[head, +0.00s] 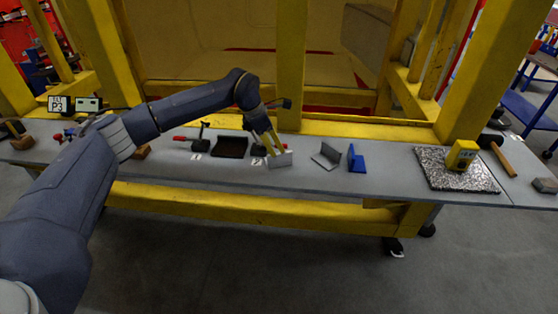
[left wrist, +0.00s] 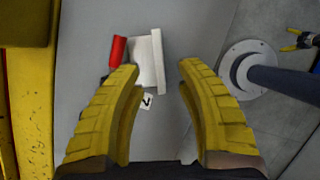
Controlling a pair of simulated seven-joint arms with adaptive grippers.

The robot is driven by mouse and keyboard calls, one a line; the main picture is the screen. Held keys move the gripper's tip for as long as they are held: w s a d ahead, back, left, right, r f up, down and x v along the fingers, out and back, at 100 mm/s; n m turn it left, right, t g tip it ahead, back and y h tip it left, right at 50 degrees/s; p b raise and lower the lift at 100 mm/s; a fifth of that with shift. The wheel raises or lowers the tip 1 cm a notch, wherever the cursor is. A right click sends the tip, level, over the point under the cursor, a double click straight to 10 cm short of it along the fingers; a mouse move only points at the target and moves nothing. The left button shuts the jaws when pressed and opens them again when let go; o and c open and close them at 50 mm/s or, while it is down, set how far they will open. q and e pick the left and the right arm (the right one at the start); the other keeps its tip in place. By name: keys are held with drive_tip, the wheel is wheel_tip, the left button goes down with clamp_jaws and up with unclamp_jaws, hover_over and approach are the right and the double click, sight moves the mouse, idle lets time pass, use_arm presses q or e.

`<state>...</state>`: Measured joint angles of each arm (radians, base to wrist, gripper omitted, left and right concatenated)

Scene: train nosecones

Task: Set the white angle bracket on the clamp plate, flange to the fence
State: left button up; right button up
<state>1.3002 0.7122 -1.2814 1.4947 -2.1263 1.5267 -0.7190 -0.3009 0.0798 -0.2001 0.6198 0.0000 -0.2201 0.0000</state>
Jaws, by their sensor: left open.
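A pale, whitish angle bracket (head: 281,161) is on the grey bench near its front edge. In the left wrist view the bracket (left wrist: 157,62) shows beyond my fingertips, roughly in line with the gap between them. My left gripper (head: 272,147) is open, with its yellow fingers over or just behind the bracket; I cannot tell whether they touch it. Its fingers (left wrist: 159,80) are spread wide with nothing gripped. A dark plate (head: 230,147), which looks like the clamp plate, lies to the left. My right gripper is not in view.
A black clamp (head: 203,138) stands left of the plate, and a red handle (left wrist: 118,50) is beside the bracket. A grey angle piece (head: 326,156) and a blue bracket (head: 357,158) stand to the right. Farther right are a speckled mat (head: 435,175) and a hammer (head: 503,158).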

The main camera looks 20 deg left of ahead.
sight(279, 153)
use_arm(q)
drive_tip(key=shift+x, duration=2.6)
drive_tip(key=shift+o, duration=0.2)
clamp_jaws()
